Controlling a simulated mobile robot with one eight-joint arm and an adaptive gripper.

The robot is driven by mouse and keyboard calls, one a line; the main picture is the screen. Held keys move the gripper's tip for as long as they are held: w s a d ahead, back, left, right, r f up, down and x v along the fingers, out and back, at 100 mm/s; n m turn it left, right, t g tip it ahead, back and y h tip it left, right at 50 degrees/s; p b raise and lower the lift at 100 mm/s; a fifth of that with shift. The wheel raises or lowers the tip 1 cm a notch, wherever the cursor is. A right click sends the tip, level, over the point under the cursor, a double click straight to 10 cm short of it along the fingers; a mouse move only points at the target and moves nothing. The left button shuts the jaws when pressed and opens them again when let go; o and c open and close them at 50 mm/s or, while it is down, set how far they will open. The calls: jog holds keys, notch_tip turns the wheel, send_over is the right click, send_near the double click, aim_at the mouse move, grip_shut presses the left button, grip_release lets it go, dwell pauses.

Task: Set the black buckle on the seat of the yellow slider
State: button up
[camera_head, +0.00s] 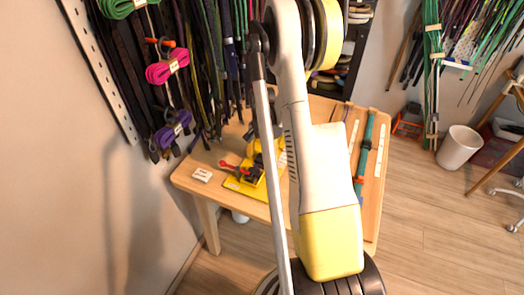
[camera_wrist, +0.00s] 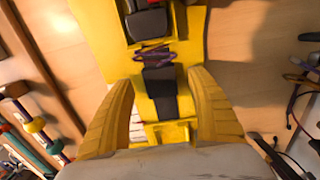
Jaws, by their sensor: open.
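The yellow slider (camera_head: 246,182) is on the wooden table in the head view, partly hidden by my arm. The wrist view looks down on its yellow body (camera_wrist: 193,24). A black piece (camera_wrist: 160,82), which looks like the black buckle, is over the yellow body, between my fingers in the picture. I cannot tell whether it rests on the seat. My gripper (camera_wrist: 161,79) is open, with one yellow finger on each side of the black piece and a gap on both sides. Its fingertips are hidden behind my arm in the head view.
Dark blocks (camera_wrist: 148,22) and a thin purple cord (camera_wrist: 154,54) are just beyond the black piece. Cords hang on the wall behind.

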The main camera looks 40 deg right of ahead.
jog(key=shift+f, duration=0.65)
jog(key=c, duration=1.2)
jog(key=shift+r, duration=0.1)
jog(key=shift+r+p, duration=0.55)
jog(key=shift+r, duration=0.55)
